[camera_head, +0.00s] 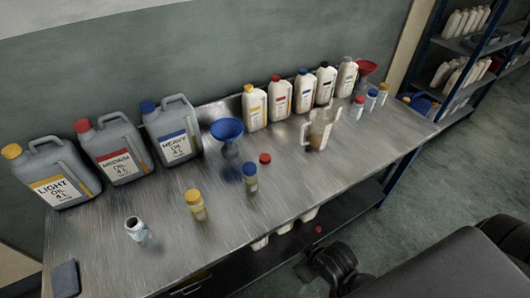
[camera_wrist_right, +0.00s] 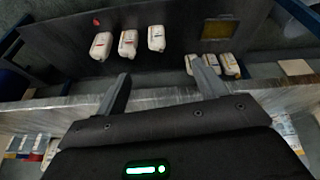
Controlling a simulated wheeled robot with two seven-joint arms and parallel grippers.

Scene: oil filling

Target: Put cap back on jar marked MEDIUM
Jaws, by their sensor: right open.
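An open jar (camera_head: 137,229) without a cap stands on the metal table at the front left; its marking is too small to read. A small red cap (camera_head: 265,158) shows on the table beside a blue-capped jar (camera_head: 250,178). A yellow-capped jar (camera_head: 196,206) stands between the open jar and the blue-capped one. My right gripper (camera_wrist_right: 161,76) is open, with nothing between its fingers. In the head view it shows dark (camera_head: 328,266) past the table's front edge, well away from the red cap. My left gripper is not in view.
Three large jugs (camera_head: 112,150) stand at the back left. A blue funnel (camera_head: 227,130), a clear pitcher (camera_head: 319,132) and several white bottles (camera_head: 254,108) stand further right. A lower shelf (camera_wrist_right: 60,60) holds white bottles and a small red thing (camera_wrist_right: 96,21). The table's front middle is clear.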

